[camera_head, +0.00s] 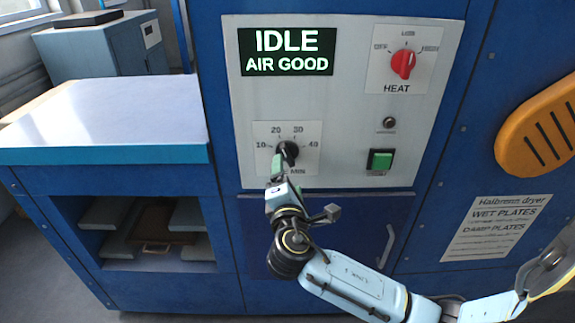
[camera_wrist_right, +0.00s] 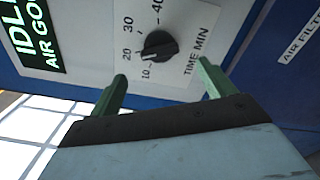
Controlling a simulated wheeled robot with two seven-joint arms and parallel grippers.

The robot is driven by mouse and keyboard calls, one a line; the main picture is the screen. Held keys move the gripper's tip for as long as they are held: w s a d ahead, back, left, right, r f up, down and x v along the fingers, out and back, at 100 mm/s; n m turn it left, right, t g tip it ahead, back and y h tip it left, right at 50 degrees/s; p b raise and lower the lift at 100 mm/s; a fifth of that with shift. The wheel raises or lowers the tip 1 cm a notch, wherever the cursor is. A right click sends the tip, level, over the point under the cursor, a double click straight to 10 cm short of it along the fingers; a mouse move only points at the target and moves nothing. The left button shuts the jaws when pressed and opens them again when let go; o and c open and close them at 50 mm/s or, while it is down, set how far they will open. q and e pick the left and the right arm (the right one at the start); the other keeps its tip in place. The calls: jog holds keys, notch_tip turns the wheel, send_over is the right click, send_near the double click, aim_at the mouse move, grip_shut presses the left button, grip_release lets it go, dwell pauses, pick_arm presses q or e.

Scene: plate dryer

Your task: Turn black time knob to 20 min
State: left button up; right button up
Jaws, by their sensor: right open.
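The black time knob (camera_head: 288,151) sits on a white dial plate marked 10, 20, 30 and 40 on the dryer's grey panel. It also shows in the right wrist view (camera_wrist_right: 160,45), where its ridge points left toward the 20 side; the exact setting is hard to tell. My right gripper (camera_head: 279,165) is at the knob's lower left in the head view, partly covering the dial plate. In the right wrist view its two green fingers (camera_wrist_right: 162,72) are apart and empty, with the knob just beyond the gap. My left gripper is not in view.
The display (camera_head: 287,52) reads IDLE, AIR GOOD. A red heat knob (camera_head: 403,63), a small round fitting (camera_head: 389,124) and a green button (camera_head: 380,160) are on the same panel. A white-topped counter (camera_head: 110,110) stands left, and an orange vented part (camera_head: 540,135) juts out right.

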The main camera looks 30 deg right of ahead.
jog(key=shift+v, duration=2.7)
